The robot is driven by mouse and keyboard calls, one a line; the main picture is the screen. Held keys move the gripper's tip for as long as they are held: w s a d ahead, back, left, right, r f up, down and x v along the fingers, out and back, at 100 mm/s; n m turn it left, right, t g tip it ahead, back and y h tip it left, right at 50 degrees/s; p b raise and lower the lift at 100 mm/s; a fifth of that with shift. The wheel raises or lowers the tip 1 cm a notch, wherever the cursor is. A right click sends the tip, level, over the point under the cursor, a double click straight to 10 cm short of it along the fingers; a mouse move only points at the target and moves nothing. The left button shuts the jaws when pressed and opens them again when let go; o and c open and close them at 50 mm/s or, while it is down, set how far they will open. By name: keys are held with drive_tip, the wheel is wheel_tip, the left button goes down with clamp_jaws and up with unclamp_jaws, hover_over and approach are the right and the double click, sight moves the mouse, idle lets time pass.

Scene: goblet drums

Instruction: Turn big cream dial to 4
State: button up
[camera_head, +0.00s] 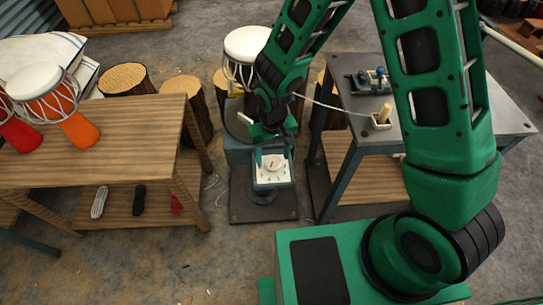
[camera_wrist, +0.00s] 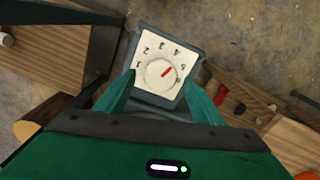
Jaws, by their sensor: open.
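The big cream dial (camera_wrist: 158,75) is a round knob on a pale square face with numbers around it. Its red mark points up and right in the wrist view, roughly between the 4 and the 5. In the head view the dial (camera_head: 271,166) sits on a grey stand. My gripper (camera_wrist: 160,80) is open, its two green fingers apart on the left and right of the knob. I cannot tell whether they touch it. My gripper (camera_head: 273,154) is over the far side of the face in the head view.
A wooden bench (camera_head: 110,130) with drums stands to the left. A metal-topped table (camera_head: 440,110) with small fixtures stands to the right. A white-topped drum (camera_head: 246,44) is behind my gripper. Floor shows between bench and stand.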

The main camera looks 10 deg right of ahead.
sight(273, 160)
wheel_tip(273, 160, up, 9)
drive_tip(key=shift+r, duration=0.2)
drive_tip(key=shift+w+d, duration=0.1)
idle(0.5)
